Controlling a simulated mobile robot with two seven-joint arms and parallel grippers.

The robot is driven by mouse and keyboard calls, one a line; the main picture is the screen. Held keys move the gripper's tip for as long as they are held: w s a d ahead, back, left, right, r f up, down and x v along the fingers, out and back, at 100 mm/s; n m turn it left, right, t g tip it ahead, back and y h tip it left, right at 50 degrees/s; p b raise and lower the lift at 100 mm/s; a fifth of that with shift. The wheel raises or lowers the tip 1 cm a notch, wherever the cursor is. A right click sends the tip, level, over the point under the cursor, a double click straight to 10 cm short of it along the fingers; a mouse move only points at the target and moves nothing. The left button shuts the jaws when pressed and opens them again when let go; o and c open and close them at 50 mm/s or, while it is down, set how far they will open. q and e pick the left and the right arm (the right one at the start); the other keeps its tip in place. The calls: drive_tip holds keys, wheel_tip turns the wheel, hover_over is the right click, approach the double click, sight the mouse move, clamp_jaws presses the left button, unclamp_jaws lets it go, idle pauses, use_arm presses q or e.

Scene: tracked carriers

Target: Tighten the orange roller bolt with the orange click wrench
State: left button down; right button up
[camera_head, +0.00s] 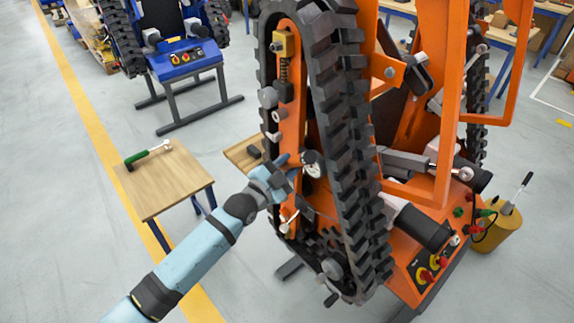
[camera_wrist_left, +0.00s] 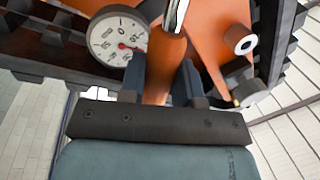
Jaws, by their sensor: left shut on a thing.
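My left gripper (camera_head: 286,172) is at the near side of the large black track (camera_head: 335,95) of the orange carrier. In the left wrist view its two fingers (camera_wrist_left: 161,85) close around a narrow orange piece (camera_wrist_left: 158,90), which appears to be the handle of the orange click wrench. A bright chrome part (camera_wrist_left: 176,16) shows just above the fingers; I cannot tell whether it belongs to the wrench. Grey rollers (camera_head: 268,97) line the orange track frame (camera_head: 292,118). I cannot pick out which bolt is the orange one. My right gripper is out of view.
A white dial gauge (camera_head: 313,163) sits right beside the left gripper. A green-handled wrench (camera_head: 147,155) lies on a small wooden table (camera_head: 180,185) at the left. A blue carrier (camera_head: 185,60) stands behind. Open floor lies to the left.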

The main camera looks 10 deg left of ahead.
use_arm(q)
drive_tip(key=c, duration=1.5)
unclamp_jaws()
clamp_jaws()
drive_tip(key=shift+s+d+f+m+b, duration=0.25)
drive_tip(key=shift+d+f+m+b, duration=0.15)
drive_tip(key=shift+m, duration=0.3)
drive_tip(key=shift+f, duration=0.1)
drive_tip(key=shift+s+d+f+m+b, duration=0.25)
drive_tip(key=shift+f+m+b, duration=0.15)
drive_tip(key=shift+f+m, duration=0.15)
drive_tip(key=shift+s+d+f+m+h+b, duration=0.25)
drive_tip(key=shift+f+m+b, duration=0.25)
drive_tip(key=shift+m, duration=0.25)
